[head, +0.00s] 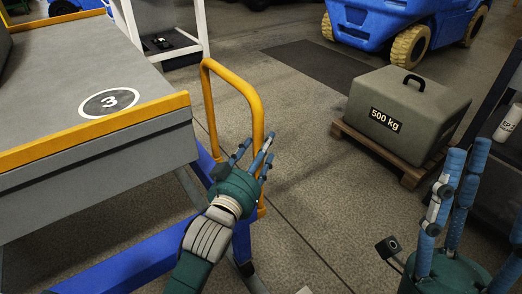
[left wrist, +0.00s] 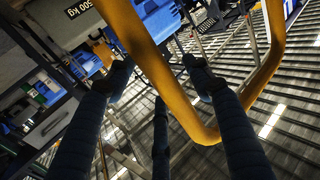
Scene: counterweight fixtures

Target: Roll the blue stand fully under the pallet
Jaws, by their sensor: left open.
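The blue stand (head: 130,264) is at the left, a low blue frame with a yellow loop handle (head: 207,98) rising from its end. A grey platform marked 3 sits above it and hides part of it. My left gripper (head: 258,150) is open at the handle's lower right side. In the left wrist view the yellow handle (left wrist: 185,110) passes between its spread fingers; I cannot tell whether they touch it. The wooden pallet (head: 375,147) lies on the floor at the right under a grey 500 kg block. My right gripper (head: 480,185) is at the lower right, fingers spread, empty.
The 500 kg weight (head: 410,105) has a black handle on top. A blue vehicle (head: 390,25) with cream wheels stands behind it. The grey platform (head: 60,85) has a yellow edge. Bare floor (head: 320,190) lies between the stand and the pallet. A dark rack is at the right edge.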

